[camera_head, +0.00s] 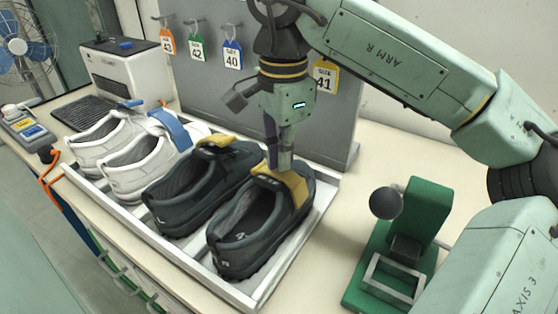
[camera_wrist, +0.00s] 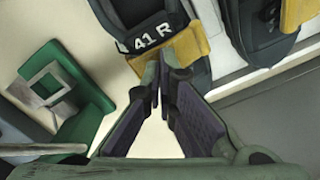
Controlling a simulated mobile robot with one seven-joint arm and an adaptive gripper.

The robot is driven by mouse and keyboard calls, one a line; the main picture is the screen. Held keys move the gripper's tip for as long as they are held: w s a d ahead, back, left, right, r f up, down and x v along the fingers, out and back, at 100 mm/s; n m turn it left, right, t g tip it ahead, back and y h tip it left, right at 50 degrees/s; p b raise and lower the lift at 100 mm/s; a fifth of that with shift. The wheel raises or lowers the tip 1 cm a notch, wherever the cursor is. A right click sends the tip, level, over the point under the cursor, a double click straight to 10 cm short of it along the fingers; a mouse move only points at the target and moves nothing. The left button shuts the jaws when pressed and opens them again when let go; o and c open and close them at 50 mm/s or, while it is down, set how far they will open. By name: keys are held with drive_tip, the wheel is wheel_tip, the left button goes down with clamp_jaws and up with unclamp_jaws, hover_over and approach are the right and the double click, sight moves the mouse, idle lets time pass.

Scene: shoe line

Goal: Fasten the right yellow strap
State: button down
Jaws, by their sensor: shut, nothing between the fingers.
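The right dark shoe (camera_head: 240,240) sits in the tray at its right end. Its yellow strap (camera_head: 292,186) lies across the shoe's upper; in the wrist view the strap (camera_wrist: 190,45) shows beside a black tab marked "41 R" (camera_wrist: 152,36). I cannot tell whether its end is pressed down. My gripper (camera_head: 283,168) is shut and empty, pointing down with its fingertips at the strap, touching or just above it. In the wrist view the fingertips (camera_wrist: 163,62) overlap the strap's edge. The other dark shoe (camera_head: 180,205) stands to the left with its own yellow strap (camera_head: 218,140).
White shoes with blue straps (camera_head: 130,170) fill the tray's left side. The tray's rim (camera_head: 235,292) surrounds the shoes. A green press-like fixture with a black ball knob (camera_head: 415,220) stands to the right. A grey panel with hanging size tags (camera_head: 232,55) rises behind.

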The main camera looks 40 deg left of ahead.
wheel_tip(320, 180, up, 9)
drive_tip(key=p, duration=0.7)
drive_tip(key=shift+p, duration=0.3)
drive_tip(key=shift+s, duration=0.1)
